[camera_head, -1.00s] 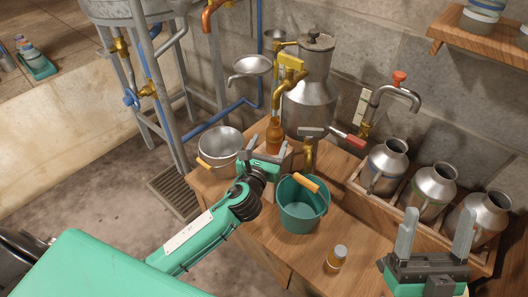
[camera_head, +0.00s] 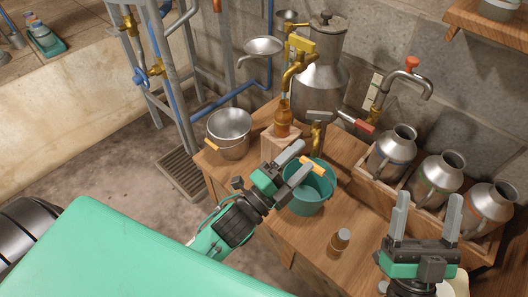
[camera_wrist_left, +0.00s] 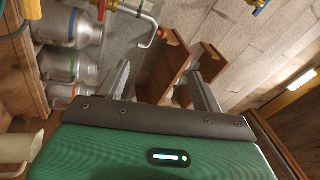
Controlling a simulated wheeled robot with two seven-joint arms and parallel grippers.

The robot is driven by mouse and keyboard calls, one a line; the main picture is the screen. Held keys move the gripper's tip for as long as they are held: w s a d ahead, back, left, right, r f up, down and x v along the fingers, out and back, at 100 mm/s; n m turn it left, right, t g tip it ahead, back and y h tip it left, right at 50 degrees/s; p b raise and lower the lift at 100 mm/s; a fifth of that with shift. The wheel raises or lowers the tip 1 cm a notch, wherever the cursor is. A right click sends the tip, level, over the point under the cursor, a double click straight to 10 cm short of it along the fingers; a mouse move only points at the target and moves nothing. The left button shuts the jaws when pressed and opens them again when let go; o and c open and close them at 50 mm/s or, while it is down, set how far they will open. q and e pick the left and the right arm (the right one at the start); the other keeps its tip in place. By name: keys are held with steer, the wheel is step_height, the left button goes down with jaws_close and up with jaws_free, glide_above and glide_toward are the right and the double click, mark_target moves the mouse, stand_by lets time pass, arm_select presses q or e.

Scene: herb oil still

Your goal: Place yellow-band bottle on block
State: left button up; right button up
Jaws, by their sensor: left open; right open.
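An amber bottle (camera_head: 283,120) stands upright on a small wooden block (camera_head: 280,144) beneath a brass tap; its band colour is too small to tell. A second brown bottle (camera_head: 340,240) with a pale cap stands on the table, between my grippers; its band is not clear either. My left gripper (camera_head: 307,158) is open and empty, right of the block and over the green bucket, apart from the bottle. In the left wrist view its fingers (camera_wrist_left: 160,78) are spread with nothing between them. My right gripper (camera_head: 429,200) is open and empty at the right front.
A green bucket (camera_head: 310,201) stands under my left gripper. A metal pot (camera_head: 229,130) is left of the block. A steel still (camera_head: 320,85) stands behind. Several metal jugs (camera_head: 437,177) stand in a wooden rack at right. The table front around the second bottle is clear.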

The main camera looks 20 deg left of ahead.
arm_select(q)
steer(key=s+a+r+n+t+y, duration=0.1)
steer(key=s+a+r+n+t, duration=0.1)
steer(key=n, duration=0.7)
steer(key=s+a+r+n+t+y, duration=0.1)
steer(key=s+a+r+n+t, duration=0.1)
steer(key=s+r+n+t, duration=0.3)
step_height(320, 180, up, 3)
steer(key=s+n, duration=0.1)
steer(key=n, duration=0.3)
steer(key=shift+s+a+n, duration=0.25)
steer(key=shift+s+n, duration=0.1)
steer(key=shift+n, duration=0.05)
